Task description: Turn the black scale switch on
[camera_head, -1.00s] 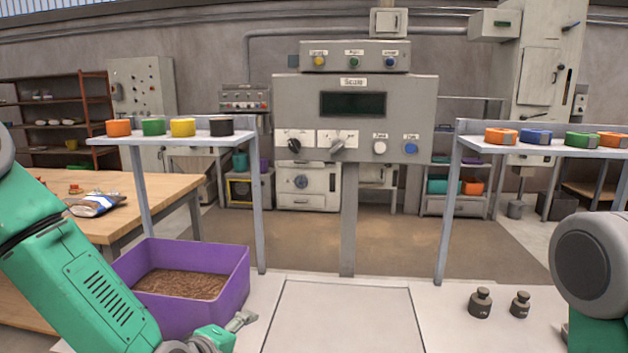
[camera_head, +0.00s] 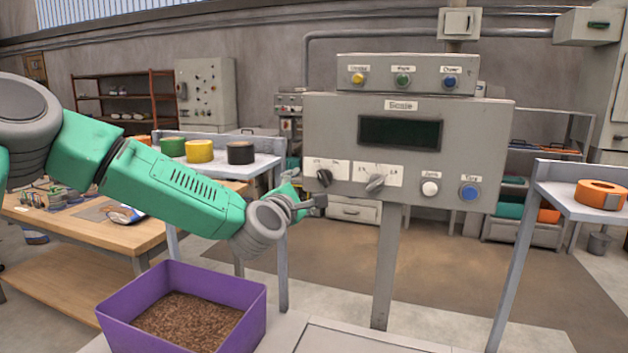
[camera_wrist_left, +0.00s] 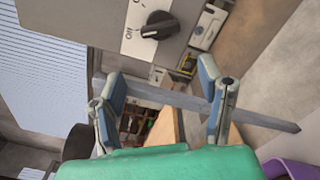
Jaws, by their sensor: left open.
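The black scale switch (camera_head: 324,177) is a rotary knob on a white plate at the lower left of the grey scale panel (camera_head: 480,130). In the left wrist view the black knob (camera_wrist_left: 159,25) is at the top, beyond the fingers, with its pointer slanted. My left gripper (camera_head: 308,200) is just below and left of the knob in the head view, apart from it. In the left wrist view my left gripper (camera_wrist_left: 163,95) is open, with nothing between its two blue-padded fingers. My right gripper is not in view.
A grey knob (camera_head: 376,183), a white button (camera_head: 430,188) and a blue button (camera_head: 470,192) sit right of the switch. A shelf with tape rolls (camera_head: 240,152) stands close behind my left arm. A purple bin (camera_head: 255,312) of pellets is below.

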